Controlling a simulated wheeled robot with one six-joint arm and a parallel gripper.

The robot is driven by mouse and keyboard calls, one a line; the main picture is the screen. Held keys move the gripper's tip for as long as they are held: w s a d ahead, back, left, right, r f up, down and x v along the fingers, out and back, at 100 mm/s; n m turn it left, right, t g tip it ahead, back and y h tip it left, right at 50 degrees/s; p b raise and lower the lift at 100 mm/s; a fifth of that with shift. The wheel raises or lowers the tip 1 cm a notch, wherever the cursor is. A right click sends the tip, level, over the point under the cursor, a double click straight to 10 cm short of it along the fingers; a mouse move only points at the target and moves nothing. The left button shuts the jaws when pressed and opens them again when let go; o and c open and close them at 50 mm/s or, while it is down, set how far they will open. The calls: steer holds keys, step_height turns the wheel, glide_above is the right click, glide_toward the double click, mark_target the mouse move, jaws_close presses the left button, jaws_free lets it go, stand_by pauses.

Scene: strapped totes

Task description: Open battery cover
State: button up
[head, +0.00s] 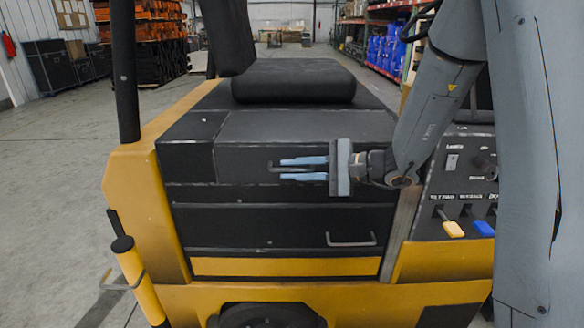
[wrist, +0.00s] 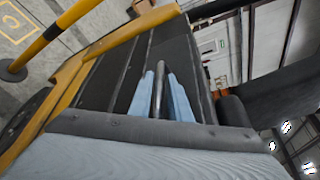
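The battery cover (head: 300,128) is the black top section of a yellow and black vehicle and looks closed. A grey bar handle (head: 270,165) sits on its front face. My gripper (head: 282,169) points left along that face, its two blue fingers one above and one below the handle. In the wrist view the handle bar (wrist: 158,88) runs between the fingers of my gripper (wrist: 160,80). The fingers stand apart with the bar between them; I cannot tell whether they touch it.
A second handle (head: 351,241) is on the lower black panel. A black seat cushion (head: 293,85) rests on top of the cover. A lever panel (head: 463,185) is at right. A yellow and black post (head: 137,280) stands at left. Floor at left is free.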

steer(key=shift+w+a, duration=0.1)
steer(key=shift+a, duration=0.1)
steer(key=shift+c, duration=0.3)
jaws_close()
